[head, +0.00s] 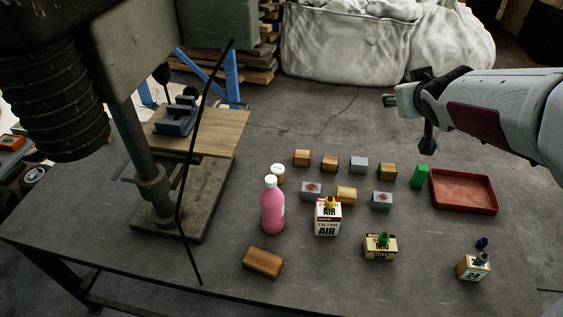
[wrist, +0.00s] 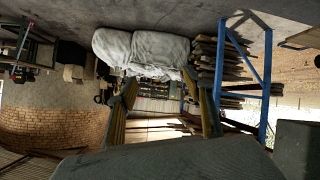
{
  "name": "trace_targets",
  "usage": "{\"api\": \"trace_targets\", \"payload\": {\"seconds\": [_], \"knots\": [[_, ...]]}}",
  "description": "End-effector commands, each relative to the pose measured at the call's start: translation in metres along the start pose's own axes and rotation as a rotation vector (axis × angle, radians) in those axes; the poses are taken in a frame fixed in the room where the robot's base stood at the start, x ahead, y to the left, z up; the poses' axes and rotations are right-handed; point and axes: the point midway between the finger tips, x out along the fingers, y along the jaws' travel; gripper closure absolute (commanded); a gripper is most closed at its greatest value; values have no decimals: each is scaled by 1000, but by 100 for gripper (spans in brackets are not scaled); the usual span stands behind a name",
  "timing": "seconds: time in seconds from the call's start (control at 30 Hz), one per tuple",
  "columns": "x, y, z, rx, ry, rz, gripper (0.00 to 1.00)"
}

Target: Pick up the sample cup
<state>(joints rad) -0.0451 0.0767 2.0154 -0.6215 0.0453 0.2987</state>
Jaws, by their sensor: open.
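A small round jar with a white lid (head: 278,172), which looks like the sample cup, stands upright on the grey bench, just behind the pink bottle (head: 272,207). The bottle hides part of its lower side. My gripper (head: 392,101) is up at the right, well apart from the jar and above the far side of the bench. In the wrist view its two fingers (wrist: 163,88) are spread with nothing between them. The jar is not in the wrist view.
A drill press (head: 150,185) with a thin black rod stands left of the jar. Several small blocks (head: 330,163) lie to its right, with boxes (head: 328,218) in front. A red tray (head: 464,190) is at the right. A wooden block (head: 263,262) lies near the front.

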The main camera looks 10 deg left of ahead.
Motion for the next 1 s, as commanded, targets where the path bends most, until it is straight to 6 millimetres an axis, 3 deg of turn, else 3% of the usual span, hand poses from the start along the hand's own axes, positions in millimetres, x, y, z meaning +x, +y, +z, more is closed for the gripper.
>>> {"api": "trace_targets", "payload": {"seconds": [0.1,0.5,0.73,1.0], "knots": [[28,-12,-10,-29,37,-34,49],[109,-65,-29,-113,162,-183,49],[150,-106,-27,-151,223,-295,49],[190,-160,-11,-186,280,-447,49]]}}
